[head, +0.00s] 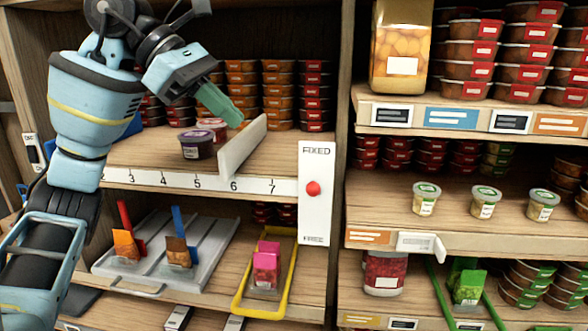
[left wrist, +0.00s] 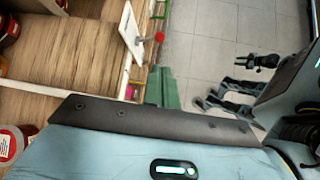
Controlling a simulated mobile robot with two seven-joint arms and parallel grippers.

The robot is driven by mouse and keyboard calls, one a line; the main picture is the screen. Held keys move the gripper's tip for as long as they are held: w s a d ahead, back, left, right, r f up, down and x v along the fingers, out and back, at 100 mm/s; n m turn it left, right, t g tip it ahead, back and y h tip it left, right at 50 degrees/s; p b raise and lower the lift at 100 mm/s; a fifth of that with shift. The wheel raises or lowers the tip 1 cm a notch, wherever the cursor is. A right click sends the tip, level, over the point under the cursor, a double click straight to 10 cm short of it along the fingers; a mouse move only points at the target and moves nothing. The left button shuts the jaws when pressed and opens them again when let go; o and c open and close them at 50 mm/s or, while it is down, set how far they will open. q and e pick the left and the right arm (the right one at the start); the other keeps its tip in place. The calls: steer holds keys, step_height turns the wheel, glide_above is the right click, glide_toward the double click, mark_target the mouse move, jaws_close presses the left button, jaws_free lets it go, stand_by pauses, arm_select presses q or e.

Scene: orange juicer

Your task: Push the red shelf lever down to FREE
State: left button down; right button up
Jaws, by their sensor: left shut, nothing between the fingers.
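The red lever knob (head: 313,188) sits on a white upright panel (head: 316,218) at the right end of the numbered shelf. The panel reads FIXED at its top and a small word, seemingly FREE, at its bottom. The knob is about midway between them. My left gripper (head: 235,116) is shut and empty, above the shelf, up and left of the knob and apart from it. In the left wrist view, its green fingers (left wrist: 162,88) are below the red knob (left wrist: 160,37) and its white panel (left wrist: 130,32). My right gripper is not in view.
A white divider (head: 240,147) stands on the shelf just below my left fingers. A yellow-framed tray (head: 265,300) is on the shelf below. A wooden post (head: 343,90) rises right of the panel.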

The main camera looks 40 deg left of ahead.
mark_target(308, 184)
arm_select(q)
steer(key=b+x, duration=0.1)
steer(key=x, duration=1.2)
steer(key=shift+f, duration=0.1)
steer(key=shift+w+d+f, duration=0.25)
steer(key=shift+d+f, duration=0.05)
steer(key=shift+f, duration=0.05)
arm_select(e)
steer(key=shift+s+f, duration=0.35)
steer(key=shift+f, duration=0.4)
arm_select(q)
steer(key=shift+w, duration=0.1)
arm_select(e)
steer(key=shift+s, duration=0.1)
